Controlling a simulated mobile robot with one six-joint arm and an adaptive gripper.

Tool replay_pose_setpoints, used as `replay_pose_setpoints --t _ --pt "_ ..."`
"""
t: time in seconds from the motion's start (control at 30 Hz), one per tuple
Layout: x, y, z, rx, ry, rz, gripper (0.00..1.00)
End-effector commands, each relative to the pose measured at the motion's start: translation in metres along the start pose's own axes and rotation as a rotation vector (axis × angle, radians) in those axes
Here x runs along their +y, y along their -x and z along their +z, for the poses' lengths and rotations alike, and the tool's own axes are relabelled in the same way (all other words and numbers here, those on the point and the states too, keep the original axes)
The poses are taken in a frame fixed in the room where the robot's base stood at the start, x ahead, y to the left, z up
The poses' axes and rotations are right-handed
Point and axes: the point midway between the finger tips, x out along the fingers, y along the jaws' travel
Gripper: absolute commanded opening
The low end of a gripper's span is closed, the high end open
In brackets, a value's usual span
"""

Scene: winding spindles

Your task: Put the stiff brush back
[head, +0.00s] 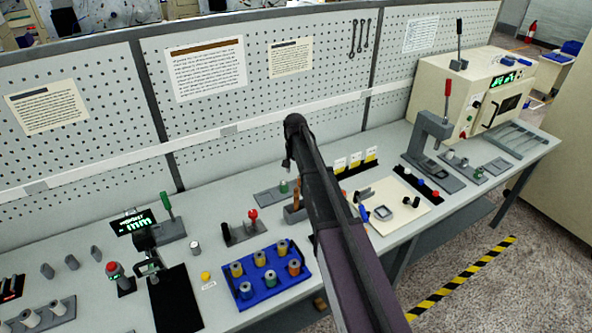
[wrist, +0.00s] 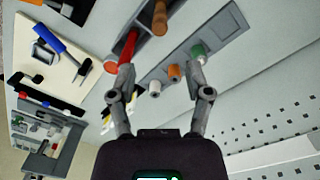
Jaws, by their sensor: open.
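My gripper (wrist: 161,72) is open and empty in the wrist view, its fingers apart above the bench. Beyond the left finger, a grey holder (wrist: 147,45) carries a tool with a red handle (wrist: 126,48) and one with a brown wooden handle (wrist: 160,17). The brown handle (head: 297,196) also shows in the head view, left of my arm. A blue-handled tool (wrist: 48,38) lies on a cream mat (wrist: 72,68). I cannot tell which of these is the stiff brush, as no bristles show clearly. My arm hides part of this area in the head view.
A grey tray (wrist: 222,22) with a green-topped piece (wrist: 198,52) is close to the right finger. A blue tray (head: 272,301) of spools stands at the bench front. An arbor press (head: 432,135) and a cream machine (head: 470,90) stand at right. A pegboard backs the bench.

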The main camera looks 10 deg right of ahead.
Motion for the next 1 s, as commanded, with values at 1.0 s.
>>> replay_pose_setpoints --t 1.0 --pt "0.056 -0.002 0.105 0.003 0.164 -0.005 0.64"
